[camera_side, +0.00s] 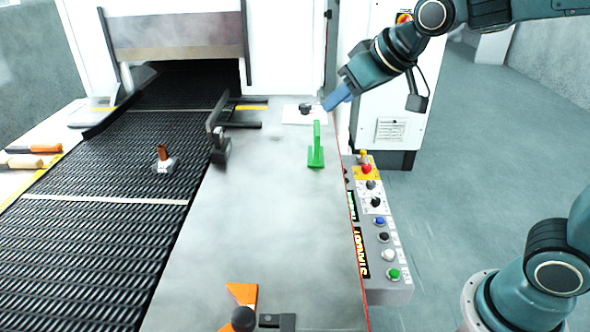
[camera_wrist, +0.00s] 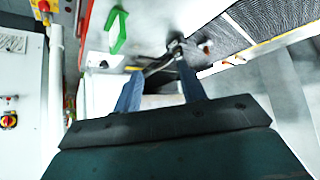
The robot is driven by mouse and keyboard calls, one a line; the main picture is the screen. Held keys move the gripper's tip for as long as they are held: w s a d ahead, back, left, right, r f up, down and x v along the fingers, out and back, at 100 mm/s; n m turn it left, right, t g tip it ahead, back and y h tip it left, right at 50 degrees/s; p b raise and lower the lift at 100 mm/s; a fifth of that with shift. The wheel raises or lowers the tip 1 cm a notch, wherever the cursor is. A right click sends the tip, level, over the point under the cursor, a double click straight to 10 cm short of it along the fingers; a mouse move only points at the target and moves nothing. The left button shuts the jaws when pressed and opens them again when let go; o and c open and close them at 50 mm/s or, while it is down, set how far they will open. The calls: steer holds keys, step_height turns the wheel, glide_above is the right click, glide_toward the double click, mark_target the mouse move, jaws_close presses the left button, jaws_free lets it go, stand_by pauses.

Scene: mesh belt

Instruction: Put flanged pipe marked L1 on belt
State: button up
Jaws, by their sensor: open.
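The mesh belt (camera_side: 120,235) is black and runs along the left of the side view; part of it shows in the wrist view (camera_wrist: 265,18). No L1 mark is legible. A small dark round part (camera_side: 305,107) sits on a white plate (camera_side: 290,115) on the metal table; it may be the flanged pipe, but I cannot tell. My gripper (camera_side: 337,98) is open, with blue fingers pointing down-left, above and just right of that plate. In the wrist view the fingers (camera_wrist: 158,88) are spread apart with nothing held between them.
A green upright bracket (camera_side: 316,155) stands in front of the plate. A dark metal guide (camera_side: 219,140) stands at the belt's edge. Orange clamp-like parts (camera_side: 240,294) are at the front.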

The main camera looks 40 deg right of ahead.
steer(key=s+d+f+g, duration=0.1)
steer(key=s+f, duration=0.1)
steer(key=s, duration=0.8)
steer(key=s+d+f+g, duration=0.1)
steer(key=s+d+f, duration=0.1)
steer(key=s, duration=0.8)
steer(key=shift+s+d+f+g, duration=0.25)
steer(key=shift+s+d+g, duration=0.05)
steer(key=shift+g, duration=0.1)
